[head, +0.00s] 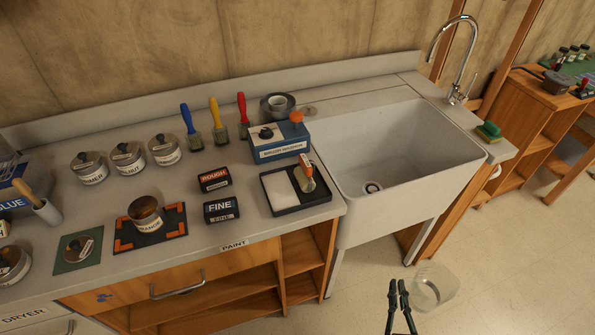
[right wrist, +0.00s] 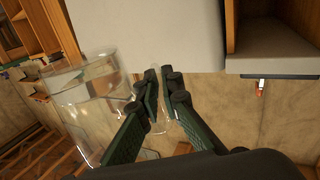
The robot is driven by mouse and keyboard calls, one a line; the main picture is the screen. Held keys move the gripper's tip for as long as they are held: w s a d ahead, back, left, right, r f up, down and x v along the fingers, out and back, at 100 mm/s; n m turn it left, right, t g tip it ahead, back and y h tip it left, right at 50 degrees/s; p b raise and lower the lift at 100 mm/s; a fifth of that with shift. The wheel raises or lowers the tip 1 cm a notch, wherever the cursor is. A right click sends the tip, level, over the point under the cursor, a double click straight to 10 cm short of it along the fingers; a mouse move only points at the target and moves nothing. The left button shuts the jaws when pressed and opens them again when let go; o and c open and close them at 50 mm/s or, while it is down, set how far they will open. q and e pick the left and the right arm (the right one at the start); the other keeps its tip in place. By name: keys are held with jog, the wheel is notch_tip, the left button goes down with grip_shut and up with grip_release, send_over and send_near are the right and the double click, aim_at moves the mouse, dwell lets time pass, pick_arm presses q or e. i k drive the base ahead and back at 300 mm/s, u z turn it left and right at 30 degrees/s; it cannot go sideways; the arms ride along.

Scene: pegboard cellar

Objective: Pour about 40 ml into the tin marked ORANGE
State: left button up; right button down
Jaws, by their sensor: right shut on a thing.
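The tin marked ORANGE (head: 148,216) stands open on a black mat with orange corner marks (head: 176,229); its inside looks brown. My right gripper (head: 398,288) is at the bottom of the head view, over the floor in front of the sink. It is shut on the handle of a clear jug (head: 433,287), well away from the tin. In the right wrist view the jug (right wrist: 85,100) stands left of the fingers (right wrist: 160,90). Clear liquid seems to show in it, but its level is hard to read. My left gripper is not in view.
Labelled tins (head: 127,160) stand behind the mat. ROUGH and FINE blocks (head: 221,209) and a black tray (head: 275,202) lie to its right. A green mat with a lid (head: 79,247) lies to its left. The white sink (head: 400,140) is at the right.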

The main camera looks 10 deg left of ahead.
aim_at(150, 223)
jog(key=z, duration=1.4)
jog(key=k, duration=1.45)
jog(key=u, duration=1.75)
jog(key=i, duration=0.5)
jog(key=z, duration=0.05)
